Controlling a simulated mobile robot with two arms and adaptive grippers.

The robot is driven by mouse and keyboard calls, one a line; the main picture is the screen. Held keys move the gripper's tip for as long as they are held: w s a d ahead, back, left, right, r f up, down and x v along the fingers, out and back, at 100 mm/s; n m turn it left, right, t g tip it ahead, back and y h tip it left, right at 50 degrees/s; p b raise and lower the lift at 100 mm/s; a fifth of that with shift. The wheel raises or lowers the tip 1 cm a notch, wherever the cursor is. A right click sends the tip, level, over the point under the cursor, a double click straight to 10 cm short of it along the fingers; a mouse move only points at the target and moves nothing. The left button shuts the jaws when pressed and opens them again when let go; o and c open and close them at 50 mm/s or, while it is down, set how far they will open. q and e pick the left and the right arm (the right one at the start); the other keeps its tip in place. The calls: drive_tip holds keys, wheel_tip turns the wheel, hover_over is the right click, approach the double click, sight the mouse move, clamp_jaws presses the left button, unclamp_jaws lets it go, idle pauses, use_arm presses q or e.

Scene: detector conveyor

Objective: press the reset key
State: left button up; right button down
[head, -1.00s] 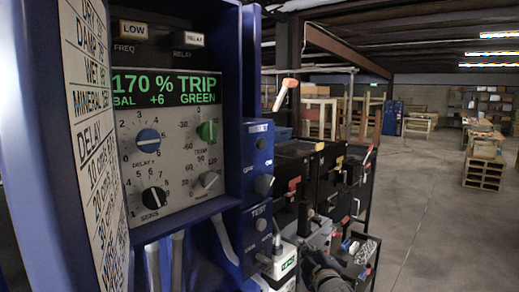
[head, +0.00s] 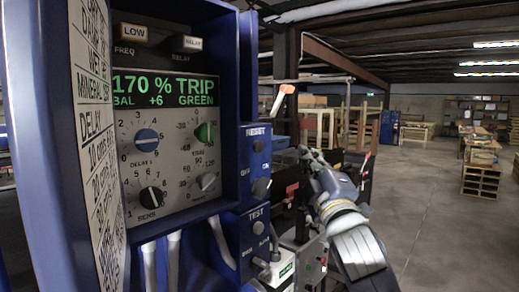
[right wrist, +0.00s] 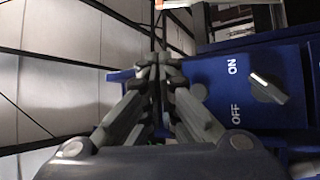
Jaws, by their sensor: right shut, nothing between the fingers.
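The reset key (head: 258,146) is a small round grey button under the RESET label on a blue side box (head: 255,160), right of the instrument panel. In the right wrist view the key (right wrist: 198,91) shows just right of my fingertips, partly behind them. My right gripper (head: 306,155) is shut and empty, to the right of the key in the head view. In the right wrist view its fingertips (right wrist: 160,68) meet in front of the box's edge. I cannot tell how far they are from the key. My left gripper is not in view.
An OFF/ON knob (head: 262,188) sits just below the key. A TEST box (head: 257,232) is lower down. The display (head: 165,88) reads 170 %, TRIP, GREEN. Open floor (head: 430,215) lies to the right.

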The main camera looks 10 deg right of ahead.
sight(258, 147)
drive_tip(key=shift+w, duration=0.1)
drive_tip(key=w+a, duration=0.5)
drive_tip(key=w, duration=0.1)
drive_tip(key=shift+w+a+b, duration=0.2)
drive_tip(key=shift+w+b, duration=0.2)
drive_tip(key=shift+b, duration=0.05)
idle(1.4)
drive_tip(key=shift+w+a, duration=0.3)
drive_tip(key=shift+w+a, duration=0.3)
drive_tip(key=shift+w, duration=0.1)
idle(0.8)
idle(0.4)
drive_tip(key=shift+s+d+p, duration=0.35)
drive_tip(key=shift+s+d, duration=0.2)
drive_tip(key=shift+s, duration=0.2)
